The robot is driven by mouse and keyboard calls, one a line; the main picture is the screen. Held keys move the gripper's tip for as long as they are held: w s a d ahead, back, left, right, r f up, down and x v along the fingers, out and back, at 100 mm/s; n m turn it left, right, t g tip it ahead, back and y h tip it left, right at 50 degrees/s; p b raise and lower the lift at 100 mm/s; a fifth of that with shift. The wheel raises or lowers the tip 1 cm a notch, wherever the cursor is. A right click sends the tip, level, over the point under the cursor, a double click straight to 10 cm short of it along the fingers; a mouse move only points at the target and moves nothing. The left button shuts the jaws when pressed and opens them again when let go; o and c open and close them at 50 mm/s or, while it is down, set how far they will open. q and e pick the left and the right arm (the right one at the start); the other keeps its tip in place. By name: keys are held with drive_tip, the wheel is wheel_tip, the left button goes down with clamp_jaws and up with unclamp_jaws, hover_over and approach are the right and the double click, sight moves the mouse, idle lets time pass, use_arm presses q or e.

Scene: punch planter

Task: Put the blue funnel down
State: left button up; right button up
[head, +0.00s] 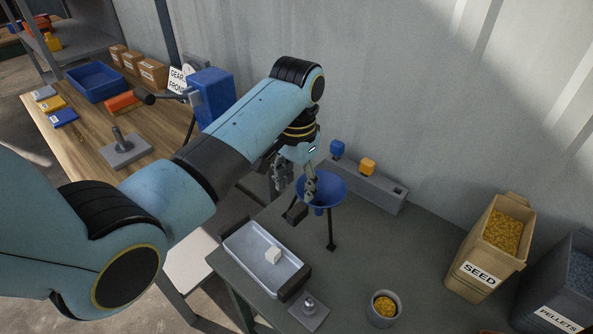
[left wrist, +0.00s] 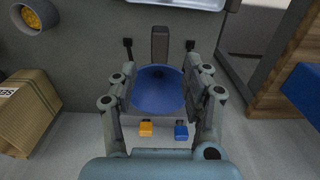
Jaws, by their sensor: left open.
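The blue funnel (head: 328,187) is upright, mouth up, above the grey table beside the back wall. It appears to sit in a dark stand (head: 331,232) with thin legs. My left gripper (head: 295,190) is open at the left side of the funnel in the head view. In the left wrist view the funnel (left wrist: 158,92) lies between the two spread fingers of the gripper (left wrist: 161,72). Whether a finger touches the rim cannot be told. The funnel's lower part is mostly hidden. My right gripper is in neither view.
A grey rack (head: 377,191) with a blue and a yellow piece runs along the wall. A cup of yellow grains (head: 383,309) and a seed box (head: 489,246) stand at right. The table between is clear.

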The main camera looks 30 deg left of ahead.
use_arm(q)
wheel_tip(320, 180, up, 3)
drive_tip(key=shift+f, duration=0.1)
idle(0.3)
